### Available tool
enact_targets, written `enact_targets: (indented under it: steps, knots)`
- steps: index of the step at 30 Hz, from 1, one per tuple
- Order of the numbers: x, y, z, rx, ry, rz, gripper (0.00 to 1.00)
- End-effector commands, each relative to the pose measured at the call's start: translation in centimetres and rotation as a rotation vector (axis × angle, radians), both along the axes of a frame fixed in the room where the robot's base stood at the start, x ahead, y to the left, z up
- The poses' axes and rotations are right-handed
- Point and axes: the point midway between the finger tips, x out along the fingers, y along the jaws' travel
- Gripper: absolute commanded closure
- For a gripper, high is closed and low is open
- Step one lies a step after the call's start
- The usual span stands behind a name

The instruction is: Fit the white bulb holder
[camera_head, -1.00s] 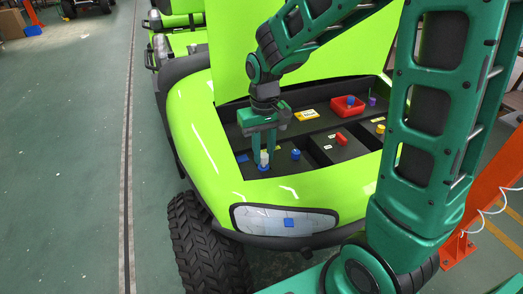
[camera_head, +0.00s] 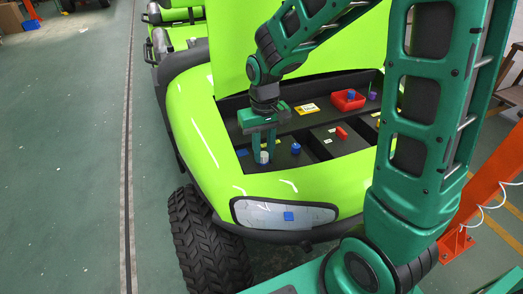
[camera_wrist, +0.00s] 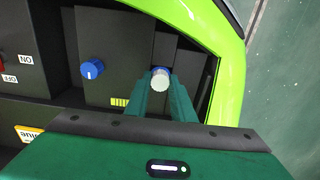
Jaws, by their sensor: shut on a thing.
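My gripper (camera_head: 264,155) is inside the open front compartment of the green cart, pointing down at its left part. It is shut on the white bulb holder (camera_head: 264,157), a small pale cylinder. In the wrist view the white bulb holder (camera_wrist: 160,82) shows as a round end between the fingertips. A bit of blue shows just behind it, against the dark panel (camera_wrist: 120,45). Whether the holder touches the panel or is seated in anything cannot be told, as the fingers hide its sides.
A blue knob (camera_head: 296,148) stands close to the right of my gripper. A red switch (camera_head: 341,132), a red tray (camera_head: 348,99) and a yellow label (camera_head: 308,109) lie farther right and back. The green front rim (camera_wrist: 232,60) is close to the fingers.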

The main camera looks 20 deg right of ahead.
Motion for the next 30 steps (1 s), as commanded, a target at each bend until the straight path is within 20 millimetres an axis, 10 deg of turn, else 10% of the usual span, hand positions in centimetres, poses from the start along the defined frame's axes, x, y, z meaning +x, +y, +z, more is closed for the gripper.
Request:
enact_targets:
  steps: [3,4,6,19,30]
  knots:
    - [-0.1,0.0,-0.1,0.0,0.002,0.0,1.0]
    - [-0.1,0.0,-0.1,0.0,0.002,0.0,0.73]
    - [-0.1,0.0,-0.1,0.0,0.002,0.0,0.56]
    - [0.0,0.0,0.9,0.0,-0.001,0.0,0.56]
    - [0.2,0.0,7.4,0.001,-0.003,0.0,0.56]
